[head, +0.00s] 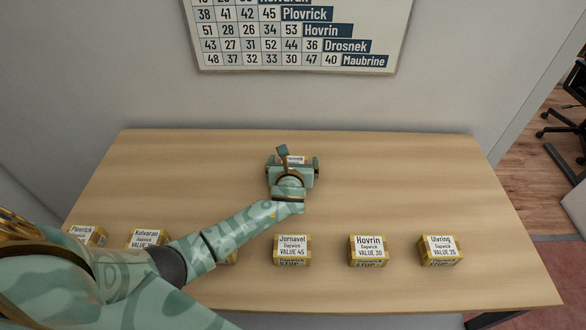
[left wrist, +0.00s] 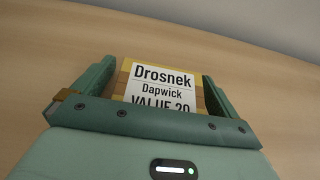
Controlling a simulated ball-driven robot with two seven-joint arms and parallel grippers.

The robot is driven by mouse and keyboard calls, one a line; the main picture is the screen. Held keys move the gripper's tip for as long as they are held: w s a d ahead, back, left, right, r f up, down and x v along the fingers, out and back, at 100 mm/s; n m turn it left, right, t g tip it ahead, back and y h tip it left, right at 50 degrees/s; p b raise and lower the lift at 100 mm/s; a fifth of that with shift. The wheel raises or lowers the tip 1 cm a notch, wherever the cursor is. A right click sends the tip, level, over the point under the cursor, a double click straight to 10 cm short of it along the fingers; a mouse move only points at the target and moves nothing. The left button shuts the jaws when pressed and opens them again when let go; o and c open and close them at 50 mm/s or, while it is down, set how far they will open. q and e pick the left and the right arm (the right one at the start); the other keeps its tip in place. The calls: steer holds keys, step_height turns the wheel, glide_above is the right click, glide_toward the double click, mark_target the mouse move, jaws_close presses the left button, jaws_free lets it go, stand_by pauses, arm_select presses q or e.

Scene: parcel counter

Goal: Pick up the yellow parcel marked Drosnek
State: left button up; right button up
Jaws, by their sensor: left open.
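The yellow parcel marked Drosnek (left wrist: 160,82) lies between the two fingers of my left gripper (left wrist: 158,72) in the left wrist view. Its white label reads Drosnek, Dapwick, and a VALUE line partly cut off by the gripper body. The fingers stand on either side of it, and a gap shows at each side. In the head view my left gripper (head: 292,166) is open around this parcel (head: 296,159) at the middle of the table, and mostly hides it. My right gripper is not in view.
A front row of yellow parcels stands on the wooden table (head: 400,180): Plovrick (head: 86,235), Kolvaran (head: 148,238), one mostly hidden behind my left arm, Jernavel (head: 292,250), Hovrin (head: 368,250) and Ulvring (head: 440,250). A chart (head: 300,35) hangs on the wall. The table's right back is clear.

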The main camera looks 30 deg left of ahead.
arm_select(q)
steer(key=c, duration=1.1)
steer(key=shift+c, duration=0.2)
